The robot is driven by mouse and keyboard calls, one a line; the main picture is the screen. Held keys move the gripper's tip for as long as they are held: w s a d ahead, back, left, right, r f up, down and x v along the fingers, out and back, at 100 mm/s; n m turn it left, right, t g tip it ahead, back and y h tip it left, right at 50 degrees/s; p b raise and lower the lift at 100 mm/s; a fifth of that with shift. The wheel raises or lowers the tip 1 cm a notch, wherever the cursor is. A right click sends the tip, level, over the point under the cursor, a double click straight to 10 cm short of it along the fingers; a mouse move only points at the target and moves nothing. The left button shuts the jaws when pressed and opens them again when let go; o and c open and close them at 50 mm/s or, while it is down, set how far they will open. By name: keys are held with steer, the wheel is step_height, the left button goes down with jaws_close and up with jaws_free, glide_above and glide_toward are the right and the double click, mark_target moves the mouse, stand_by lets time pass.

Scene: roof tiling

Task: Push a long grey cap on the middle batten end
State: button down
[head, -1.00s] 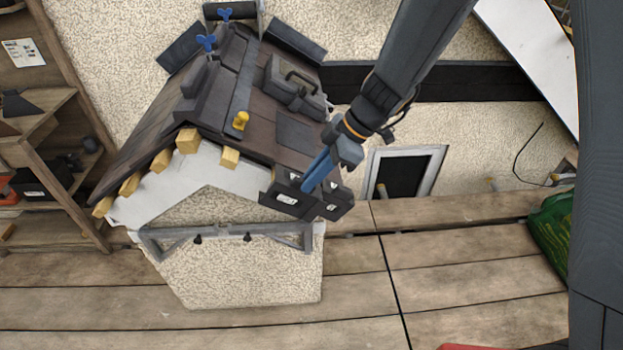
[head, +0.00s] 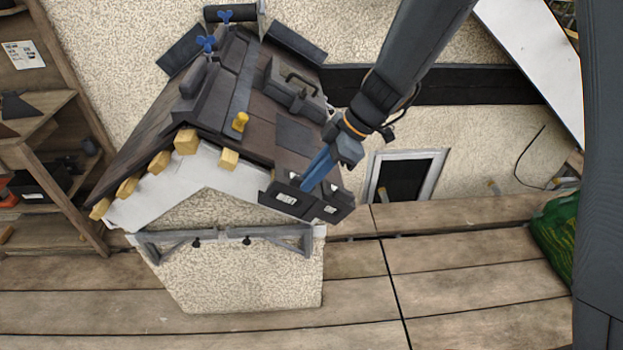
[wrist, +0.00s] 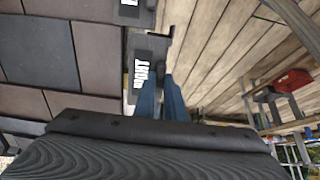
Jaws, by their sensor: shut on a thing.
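The model roof (head: 285,140) has a row of yellow wooden batten ends along its front gable. One batten end (head: 229,158) shows right of the ridge end (head: 186,141); several more run down the left slope. I cannot tell which is the middle one. My gripper (head: 305,187) has blue fingers pointing down into dark labelled bins (head: 285,199) at the roof's lower right corner. In the wrist view, its fingers (wrist: 164,80) are close together beside a white-lettered bin (wrist: 146,48). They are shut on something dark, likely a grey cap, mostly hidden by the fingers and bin.
A grey toolbox (head: 295,85) sits on the right slope. A yellow knob-like piece (head: 240,122) stands near the front edge. A grey bracket rail (head: 225,232) crosses the gable below. A wooden shelf (head: 45,170) stands left. The plank floor in front (head: 460,280) is clear.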

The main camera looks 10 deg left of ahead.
steer(key=shift+w+a+b, duration=0.15)
steer(key=shift+w+b, duration=0.35)
steer(key=shift+w, duration=0.05)
stand_by(0.4)
steer(key=shift+w, duration=0.2)
steer(key=shift+w+a+b, duration=0.15)
steer(key=shift+w+b, duration=0.35)
steer(key=shift+b, duration=0.3)
stand_by(0.9)
steer(key=c, duration=1.7)
jaws_free()
steer(key=shift+c, duration=0.2)
steer(key=shift+r, duration=0.1)
steer(key=p+v, duration=0.1)
steer(key=v, duration=0.4)
steer(key=shift+d+r+p, duration=0.25)
steer(key=shift+r+p, duration=0.05)
steer(key=shift+r, duration=0.05)
